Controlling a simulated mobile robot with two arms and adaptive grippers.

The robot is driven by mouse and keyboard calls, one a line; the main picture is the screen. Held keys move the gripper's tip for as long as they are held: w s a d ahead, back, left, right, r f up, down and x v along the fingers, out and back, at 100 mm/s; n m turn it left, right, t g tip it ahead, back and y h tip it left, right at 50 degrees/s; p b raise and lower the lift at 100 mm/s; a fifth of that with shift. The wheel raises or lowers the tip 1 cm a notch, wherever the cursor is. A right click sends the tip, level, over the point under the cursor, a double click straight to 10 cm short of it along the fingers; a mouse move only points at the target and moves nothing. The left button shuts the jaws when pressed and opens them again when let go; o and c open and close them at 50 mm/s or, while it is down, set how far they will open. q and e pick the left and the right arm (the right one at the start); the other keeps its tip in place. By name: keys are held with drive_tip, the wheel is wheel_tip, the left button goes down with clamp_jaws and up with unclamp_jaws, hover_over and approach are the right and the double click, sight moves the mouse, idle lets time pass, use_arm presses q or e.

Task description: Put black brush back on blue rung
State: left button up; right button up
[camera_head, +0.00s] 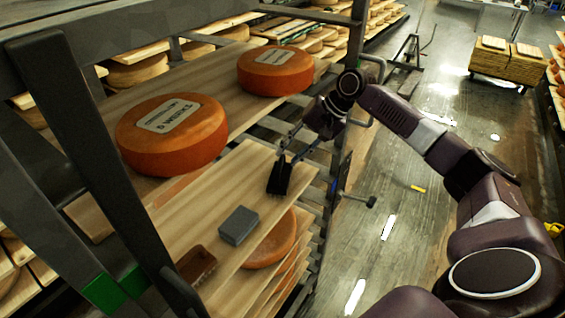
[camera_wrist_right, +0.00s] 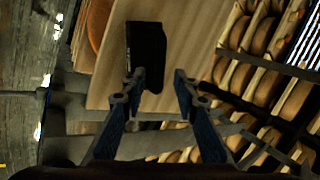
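The black brush (camera_head: 280,177) is at the right end of a wooden shelf board, close under my right gripper (camera_head: 297,148). In the right wrist view the black brush (camera_wrist_right: 147,52) lies over the board, just ahead of the fingertips and nearer the left finger. My right gripper (camera_wrist_right: 158,82) is open, with a wide gap between its fingers. I cannot tell whether a finger touches the brush. My left gripper is not in view.
A grey block (camera_head: 238,225) and a brown brush-like object (camera_head: 196,265) lie on the same board (camera_head: 215,190). Orange cheese wheels (camera_head: 172,134) (camera_head: 275,70) sit on the board behind. A rack post stands close beside my right gripper.

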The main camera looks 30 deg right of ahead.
drive_tip(key=v, duration=0.7)
drive_tip(key=shift+b, duration=0.3)
